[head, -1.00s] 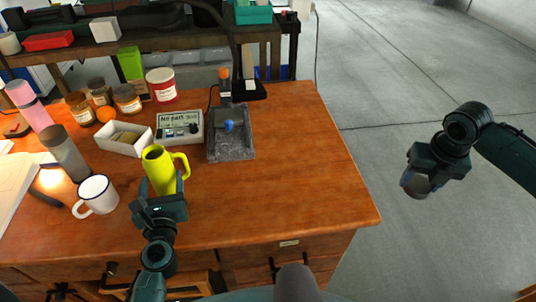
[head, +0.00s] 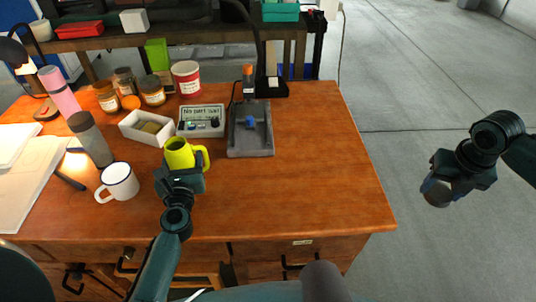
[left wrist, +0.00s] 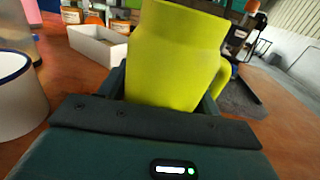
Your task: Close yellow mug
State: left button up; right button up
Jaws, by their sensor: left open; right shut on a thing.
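The yellow mug (head: 179,149) stands upright on the wooden table, its top open and its handle to the right. It fills the middle of the left wrist view (left wrist: 175,55). My left gripper (head: 180,170) is open at the mug's near side, with its fingers on either side of the lower body; contact cannot be told. The fingers are largely hidden by the mug in the left wrist view. My right gripper (head: 438,188) is off to the right above the floor, shut on a small grey round piece (head: 436,195), perhaps a lid.
A white mug (head: 118,182) with a dark rim stands left of the yellow mug. A white box (head: 136,135), a sign (head: 201,121) and a grey stand (head: 251,140) are behind it. The table's right side is clear.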

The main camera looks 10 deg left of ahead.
pick_arm(q)
jog(key=shift+c, duration=0.2)
jog(key=c, duration=0.8)
jog(key=shift+r, duration=0.25)
pick_arm(e)
jog(key=shift+r, duration=0.2)
